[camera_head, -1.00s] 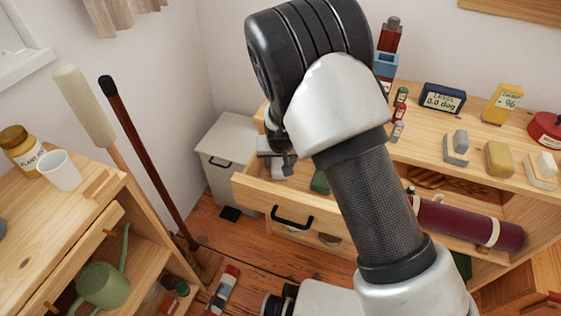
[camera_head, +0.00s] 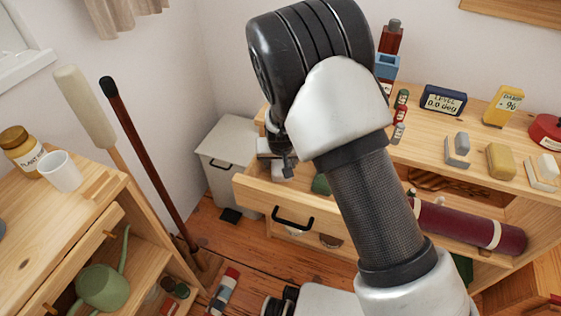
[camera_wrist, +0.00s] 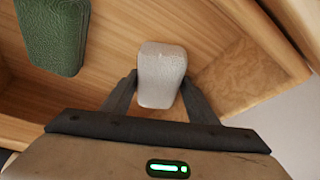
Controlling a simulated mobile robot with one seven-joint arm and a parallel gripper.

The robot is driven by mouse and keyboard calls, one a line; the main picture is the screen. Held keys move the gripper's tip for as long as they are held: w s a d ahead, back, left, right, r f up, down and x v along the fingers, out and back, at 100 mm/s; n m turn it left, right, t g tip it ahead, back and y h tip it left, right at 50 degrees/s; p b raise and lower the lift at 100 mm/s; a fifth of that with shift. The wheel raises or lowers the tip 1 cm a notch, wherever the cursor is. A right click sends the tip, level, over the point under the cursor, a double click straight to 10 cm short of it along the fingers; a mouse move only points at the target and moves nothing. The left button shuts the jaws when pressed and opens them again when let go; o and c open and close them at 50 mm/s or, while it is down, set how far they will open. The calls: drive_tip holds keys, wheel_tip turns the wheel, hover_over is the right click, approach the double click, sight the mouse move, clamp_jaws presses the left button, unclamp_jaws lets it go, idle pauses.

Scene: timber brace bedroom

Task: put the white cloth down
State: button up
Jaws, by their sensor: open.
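The white cloth (camera_wrist: 161,75) looks like a small folded, pale grey-white block in the wrist view. It lies in the open wooden drawer (camera_head: 252,192), near the wooden side wall. My gripper (camera_wrist: 158,84) is open, with one finger on each side of the cloth's near part. Whether either finger touches the cloth is hard to tell. In the head view my gripper (camera_head: 287,163) is over the drawer's left end, and a small part of the cloth (camera_head: 278,173) shows below it.
A green block (camera_wrist: 52,35) lies in the same drawer, left of the cloth in the wrist view. A wooden bench top (camera_head: 420,140) with several small items stands behind the drawer. A grey cabinet (camera_head: 218,160) is to the left. Two long-handled tools lean farther left.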

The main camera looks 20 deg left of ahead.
drive_tip(key=p+v, duration=0.3)
drive_tip(key=v, duration=0.9)
drive_tip(key=s+d+r+m+y, duration=0.1)
drive_tip(key=s+d+r, duration=0.2)
drive_tip(key=d+r, duration=0.55)
drive_tip(key=s+d+r+m, duration=0.1)
drive_tip(key=s+d+r, duration=0.1)
drive_tip(key=d+r, duration=0.7)
drive_tip(key=s+d+r+h, duration=0.1)
drive_tip(key=s+d+r, duration=0.3)
drive_tip(key=s+d, duration=0.2)
drive_tip(key=s+d+r+m+t+h, duration=0.1)
drive_tip(key=s+d+r, duration=0.3)
drive_tip(key=s+d, duration=0.3)
drive_tip(key=s, duration=0.2)
drive_tip(key=shift+s+m, duration=0.3)
